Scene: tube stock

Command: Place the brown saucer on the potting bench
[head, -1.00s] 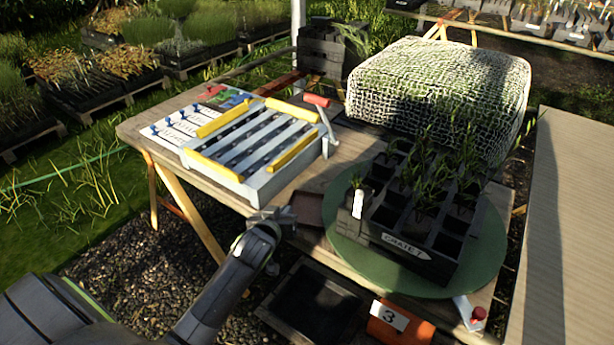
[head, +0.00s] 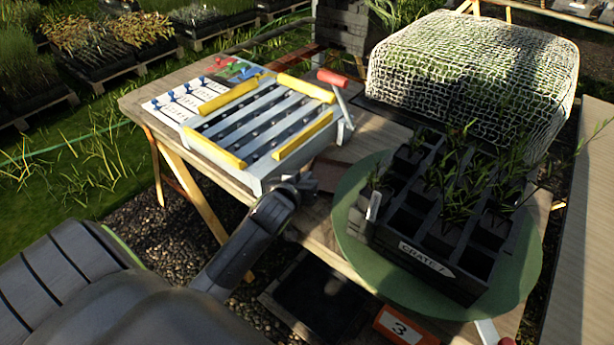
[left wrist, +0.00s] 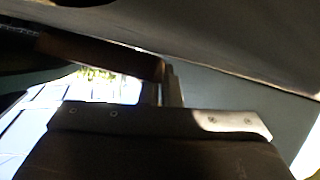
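The brown saucer (head: 328,174) shows as a small flat brown shape at the bench's near side, between the slatted white frame and the green round mat. My left gripper (head: 304,184) is at its left edge and appears shut on it. In the left wrist view the saucer (left wrist: 100,56) shows as a brown bar whose end meets the fingers (left wrist: 165,85). I cannot tell whether it touches the bench top. The wooden potting bench (head: 385,130) lies under these things. My arm hides part of its near edge. My right gripper is not in view.
The white frame with yellow bars (head: 262,130) fills the bench's left. A dark plant crate (head: 395,245) stands on the green mat (head: 350,225) at right. A net-covered block (head: 470,65) stands behind. An orange number 3 sign (head: 402,328) is below the front edge.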

